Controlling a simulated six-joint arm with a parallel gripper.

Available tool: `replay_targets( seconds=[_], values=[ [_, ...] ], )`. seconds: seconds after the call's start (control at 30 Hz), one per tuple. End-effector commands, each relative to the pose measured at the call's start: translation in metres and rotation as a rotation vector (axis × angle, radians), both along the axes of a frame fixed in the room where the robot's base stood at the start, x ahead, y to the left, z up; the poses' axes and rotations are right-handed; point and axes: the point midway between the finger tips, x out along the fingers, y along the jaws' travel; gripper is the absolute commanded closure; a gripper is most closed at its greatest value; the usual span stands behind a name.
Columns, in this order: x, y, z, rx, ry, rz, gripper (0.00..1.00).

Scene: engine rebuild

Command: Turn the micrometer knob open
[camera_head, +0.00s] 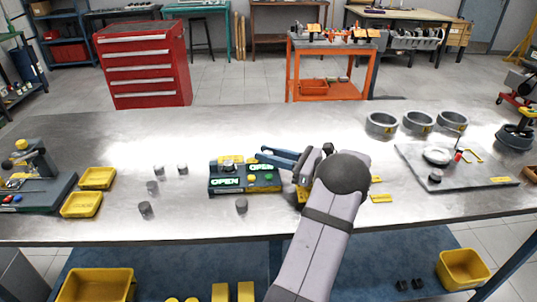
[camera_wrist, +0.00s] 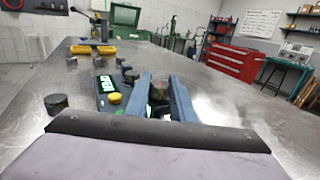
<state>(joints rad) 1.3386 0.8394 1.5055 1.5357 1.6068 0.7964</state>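The micrometer unit (camera_head: 216,188) is a dark box on the bench, left of my gripper. Glowing green "OPEN" labels and yellow and green buttons show on it. It also appears in the wrist view (camera_wrist: 103,101), with a yellow button facing me. My gripper (camera_head: 262,154) reaches in from the right, its blue fingers at the unit's back right. In the wrist view, the fingers (camera_wrist: 160,80) stand apart, with a dark, brown-topped part (camera_wrist: 159,86) between or just beyond them. I cannot tell whether this is the knob or whether the fingers touch it.
Small grey cylinders (camera_head: 145,208) stand left of the unit, and one (camera_head: 241,205) is in front. Yellow trays (camera_head: 82,205) lie further left. Grey rings (camera_head: 381,123) and a flat plate (camera_head: 470,178) are at right. The bench behind the unit is clear.

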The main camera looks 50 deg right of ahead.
Motion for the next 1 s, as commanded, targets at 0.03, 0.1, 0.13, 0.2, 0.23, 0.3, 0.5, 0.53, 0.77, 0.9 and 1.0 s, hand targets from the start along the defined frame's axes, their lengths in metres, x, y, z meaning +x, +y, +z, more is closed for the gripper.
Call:
replay_targets(
  seconds=[0.03, 0.1, 0.13, 0.2, 0.23, 0.3, 0.5, 0.53, 0.77, 0.9, 1.0],
  values=[
    [-0.0002, -0.0001, 0.0001, 0.0, 0.0, 0.0, 1.0],
    [-0.0002, -0.0001, 0.0003, 0.0, 0.0, -0.003, 1.0],
    [-0.0002, -0.0001, 0.0004, 0.0, 0.0, -0.005, 1.0],
    [-0.0002, -0.0001, 0.0006, 0.0, 0.0, -0.013, 1.0],
    [-0.0003, 0.0, 0.0007, 0.0, 0.0, -0.018, 1.0],
    [-0.0003, 0.0001, 0.0011, 0.0, -0.001, -0.035, 1.0],
    [-0.0005, 0.0009, 0.0016, 0.002, 0.001, -0.124, 1.0],
    [-0.0005, 0.0012, 0.0016, 0.002, 0.001, -0.141, 1.0],
    [-0.0004, 0.0021, -0.0002, 0.003, 0.002, -0.323, 1.0],
    [0.0, 0.0029, -0.0023, 0.0, 0.001, -0.456, 1.0],
    [0.0004, 0.0034, -0.0035, -0.001, 0.001, -0.548, 1.0]
  ],
)
